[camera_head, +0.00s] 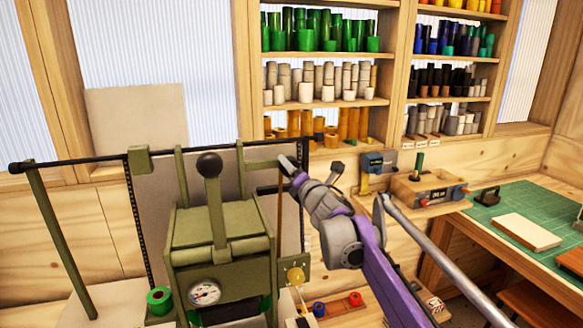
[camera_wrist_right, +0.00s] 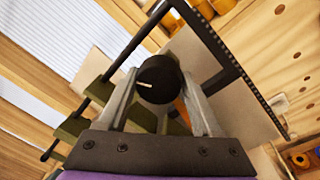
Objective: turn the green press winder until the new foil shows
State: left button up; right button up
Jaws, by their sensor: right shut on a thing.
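The olive-green press (camera_head: 220,240) stands left of centre in the head view, with a black ball lever and a round gauge (camera_head: 204,292) on its front. A black winder knob with a white line (camera_wrist_right: 158,78) sits between the fingers of my right gripper (camera_wrist_right: 160,92) in the right wrist view. The gripper is shut on it. In the head view my right gripper (camera_head: 289,166) is at the right end of the press's upper bar, and the knob is mostly hidden. Dark green foil (camera_head: 235,310) shows low under the press front. My left gripper is out of view.
A green foil roll (camera_head: 160,300) stands left of the press. A yellow knob (camera_head: 296,275) is on the press's right side. A wooden tray (camera_head: 338,306) holds small red and blue pieces. Shelves of rolls stand behind. A green cutting mat (camera_head: 510,205) lies at right.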

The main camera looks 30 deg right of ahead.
jog(key=m, duration=0.4)
jog(key=shift+a+p, duration=0.1)
jog(key=shift+p, duration=0.2)
jog(key=m, duration=0.3)
jog(key=shift+m+h+p, duration=0.3)
jog(key=shift+m, duration=0.1)
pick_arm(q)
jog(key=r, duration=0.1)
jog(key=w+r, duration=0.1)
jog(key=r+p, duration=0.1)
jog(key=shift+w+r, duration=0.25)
pick_arm(e)
jog(key=m+h, duration=0.1)
jog(key=m, duration=0.6)
jog(key=o, duration=1.4)
jog(key=shift+c, duration=0.2)
